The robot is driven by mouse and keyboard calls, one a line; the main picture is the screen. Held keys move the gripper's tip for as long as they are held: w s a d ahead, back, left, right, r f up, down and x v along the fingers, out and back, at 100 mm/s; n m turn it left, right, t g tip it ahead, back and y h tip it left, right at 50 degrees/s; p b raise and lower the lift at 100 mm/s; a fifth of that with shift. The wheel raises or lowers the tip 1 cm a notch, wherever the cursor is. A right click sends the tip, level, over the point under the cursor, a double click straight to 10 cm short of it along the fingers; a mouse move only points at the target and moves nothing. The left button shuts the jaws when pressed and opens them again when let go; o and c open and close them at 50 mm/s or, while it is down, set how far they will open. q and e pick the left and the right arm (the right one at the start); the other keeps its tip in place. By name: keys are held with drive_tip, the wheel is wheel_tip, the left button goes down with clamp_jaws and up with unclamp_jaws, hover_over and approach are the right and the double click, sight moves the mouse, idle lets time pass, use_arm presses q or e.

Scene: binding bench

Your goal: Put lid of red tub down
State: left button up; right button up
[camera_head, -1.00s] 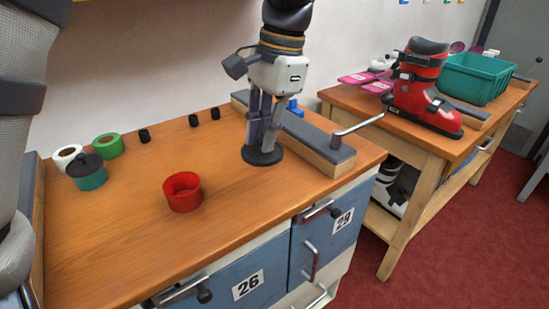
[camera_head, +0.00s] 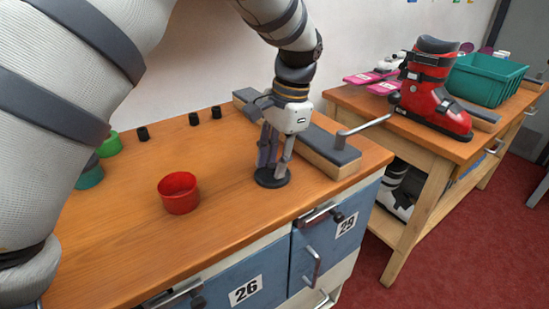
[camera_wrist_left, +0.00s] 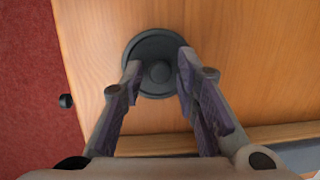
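The red tub (camera_head: 178,193) stands uncovered on the wooden bench, left of my left gripper. A dark grey round lid (camera_head: 284,183) with a central knob is under my left gripper (camera_head: 270,166), near the bench's front right; it appears to lie on the bench top. In the left wrist view the lid (camera_wrist_left: 136,55) is between and beyond my fingers (camera_wrist_left: 159,70). The fingers are spread to either side of the knob, with a gap visible. My right gripper is not in view.
A padded wooden rail (camera_head: 318,146) lies behind and right of the lid. A teal tub (camera_head: 90,175) and green roll (camera_head: 110,145) are partly hidden by my left arm. Several small black pieces (camera_head: 193,119) stand at the back. The bench between red tub and lid is clear.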

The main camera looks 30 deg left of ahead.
use_arm(q)
wheel_tip(320, 180, up, 12)
drive_tip(key=w+d, duration=0.1)
drive_tip(key=shift+w+d, duration=0.15)
drive_tip(key=shift+d, duration=0.25)
idle(0.4)
